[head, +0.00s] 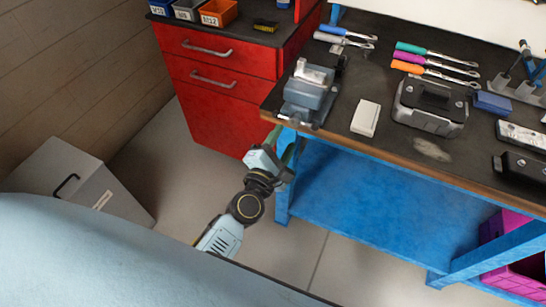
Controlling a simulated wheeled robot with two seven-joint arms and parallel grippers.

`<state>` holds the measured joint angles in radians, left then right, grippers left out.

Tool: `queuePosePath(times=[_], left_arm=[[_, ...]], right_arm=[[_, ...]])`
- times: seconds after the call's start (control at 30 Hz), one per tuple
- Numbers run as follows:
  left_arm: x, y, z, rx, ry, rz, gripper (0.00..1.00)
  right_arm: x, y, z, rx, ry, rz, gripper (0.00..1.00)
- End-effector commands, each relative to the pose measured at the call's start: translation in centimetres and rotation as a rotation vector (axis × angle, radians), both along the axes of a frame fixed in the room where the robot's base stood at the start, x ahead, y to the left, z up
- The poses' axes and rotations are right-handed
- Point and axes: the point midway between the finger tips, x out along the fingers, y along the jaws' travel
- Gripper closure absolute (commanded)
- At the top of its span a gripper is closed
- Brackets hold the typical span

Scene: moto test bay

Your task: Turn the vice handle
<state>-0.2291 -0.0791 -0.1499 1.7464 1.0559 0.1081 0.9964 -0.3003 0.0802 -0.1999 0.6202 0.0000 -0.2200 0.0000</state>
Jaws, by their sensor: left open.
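A blue-grey bench vice (306,95) stands on the front left corner of the dark workbench top. Its jaws face up, with a lighter metal top. The vice handle (297,121) shows as a small part at the vice's lower front, by the bench edge; its exact shape is too small to tell. My left gripper (287,152) is below and just in front of the vice, beside the blue bench leg. It is open and appears apart from the handle. Its fingers are partly hidden by its own wrist. My right gripper is not in view.
The workbench (385,150) has a brown front edge. A red drawer cabinet (215,85) stands to the left. Open floor (180,170) lies left of my arm.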

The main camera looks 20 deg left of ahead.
Motion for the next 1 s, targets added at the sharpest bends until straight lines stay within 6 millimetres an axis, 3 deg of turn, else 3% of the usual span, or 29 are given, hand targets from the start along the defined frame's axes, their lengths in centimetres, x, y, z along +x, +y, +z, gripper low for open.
queuePosePath(times=[0.1,0.33,1.0], left_arm=[[-2.6,0.1,-0.2,0.002,0.002,-0.001,0.53],[-5.5,0.2,0.0,0.001,-0.001,-0.001,0.53],[-6.1,0.2,0.0,0.004,0.000,-0.001,0.53]], right_arm=[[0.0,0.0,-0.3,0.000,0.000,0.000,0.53],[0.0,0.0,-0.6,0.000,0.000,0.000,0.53],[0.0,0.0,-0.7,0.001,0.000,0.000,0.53]])
